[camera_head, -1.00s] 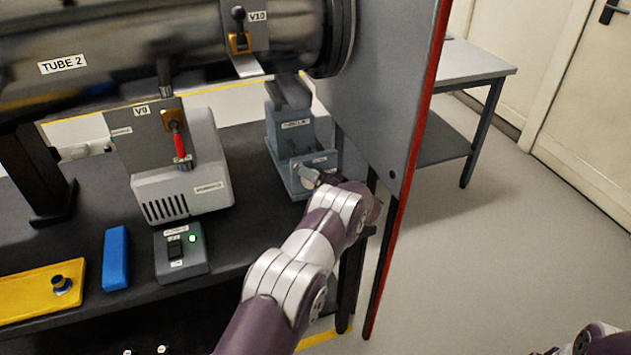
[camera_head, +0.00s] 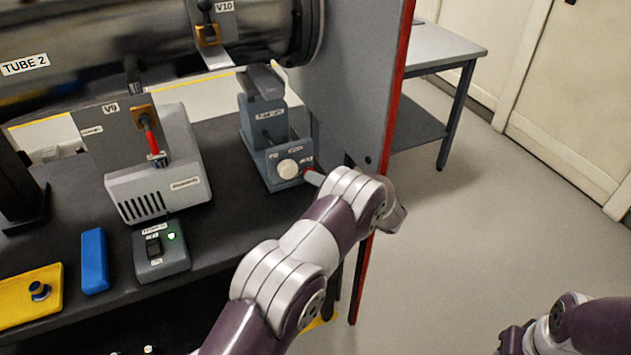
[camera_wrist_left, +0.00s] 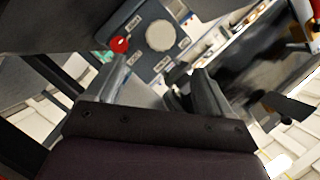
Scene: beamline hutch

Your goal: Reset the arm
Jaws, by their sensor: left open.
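My left arm (camera_head: 300,250) comes in from the bottom of the head view and ends beside the grey-blue control box (camera_head: 272,178). My left gripper (camera_wrist_left: 160,88) is open in the left wrist view, with nothing between its fingers. Its jaws are mostly hidden behind the wrist in the head view. The box's round white dial (camera_head: 288,169) and red button (camera_head: 308,172) lie ahead of the fingers; the dial (camera_wrist_left: 160,35) and button (camera_wrist_left: 119,44) also show in the wrist view. My right arm (camera_head: 560,325) shows at the bottom right; its gripper is not visible.
A red-edged grey panel (camera_head: 350,90) stands just behind my left wrist. The black bench (camera_head: 75,190) holds a switch box (camera_head: 161,252) with a green light, a blue block (camera_head: 94,260) and a yellow plate (camera_head: 20,300). Open floor (camera_head: 480,235) lies to the right.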

